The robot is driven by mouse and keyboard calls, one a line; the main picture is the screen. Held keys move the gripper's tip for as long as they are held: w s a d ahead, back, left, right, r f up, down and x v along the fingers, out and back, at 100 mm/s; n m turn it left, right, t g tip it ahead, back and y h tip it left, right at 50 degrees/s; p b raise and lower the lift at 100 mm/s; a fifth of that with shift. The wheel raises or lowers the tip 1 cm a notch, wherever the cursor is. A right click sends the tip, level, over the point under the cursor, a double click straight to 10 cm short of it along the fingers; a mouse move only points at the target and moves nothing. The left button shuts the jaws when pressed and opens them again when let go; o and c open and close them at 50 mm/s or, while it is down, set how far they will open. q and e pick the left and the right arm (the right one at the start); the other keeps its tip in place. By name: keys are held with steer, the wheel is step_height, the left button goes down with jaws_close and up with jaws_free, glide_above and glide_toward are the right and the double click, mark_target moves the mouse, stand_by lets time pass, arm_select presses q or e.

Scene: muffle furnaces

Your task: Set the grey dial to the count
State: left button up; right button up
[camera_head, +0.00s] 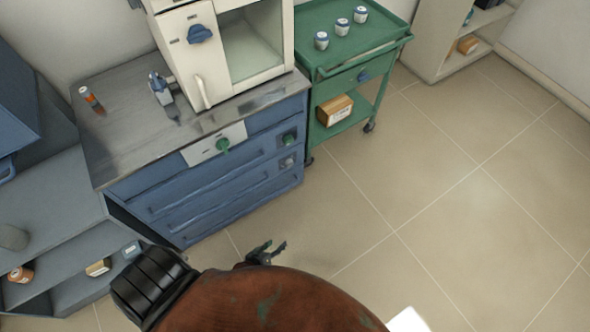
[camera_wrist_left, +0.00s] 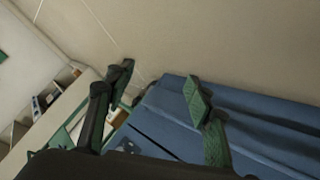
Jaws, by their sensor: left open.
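A small grey dial (camera_head: 287,162) appears to sit on the right part of the blue cabinet front (camera_head: 215,200), below a dark green knob (camera_head: 288,138); its setting is too small to read. My right gripper is not in view.
Three white jars (camera_head: 342,27) stand on the green cart (camera_head: 400,38), which has a blue knob (camera_head: 363,76) and a box (camera_head: 334,110) below. A furnace (camera_head: 180,55) with a blue knob (camera_head: 200,34) stands on the counter (camera_head: 125,130). The floor (camera_head: 450,200) at right is clear.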

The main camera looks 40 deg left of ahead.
arm_select(q)
steer(key=w+r+n+t+y+b, duration=0.25)
steer(key=w+n+t+b, duration=0.2)
steer(key=w, duration=0.85)
steer(key=n+g+y+b, duration=0.1)
steer(key=n+y+b, duration=1.4)
steer(key=n, duration=0.8)
glide_toward(290, 166)
steer(key=a+r+h+b, duration=0.1)
steer(key=r+h+b, duration=0.1)
steer(key=b+x, duration=0.1)
steer(key=x, duration=0.5)
steer(key=shift+w+a+f+b, duration=0.1)
steer(key=shift+f+b, duration=0.05)
steer(key=shift+b, duration=0.25)
steer(key=shift+w+a+r, duration=0.2)
steer(key=shift+w+a, duration=0.15)
steer(key=shift+a, duration=0.05)
steer(key=shift+r, duration=0.1)
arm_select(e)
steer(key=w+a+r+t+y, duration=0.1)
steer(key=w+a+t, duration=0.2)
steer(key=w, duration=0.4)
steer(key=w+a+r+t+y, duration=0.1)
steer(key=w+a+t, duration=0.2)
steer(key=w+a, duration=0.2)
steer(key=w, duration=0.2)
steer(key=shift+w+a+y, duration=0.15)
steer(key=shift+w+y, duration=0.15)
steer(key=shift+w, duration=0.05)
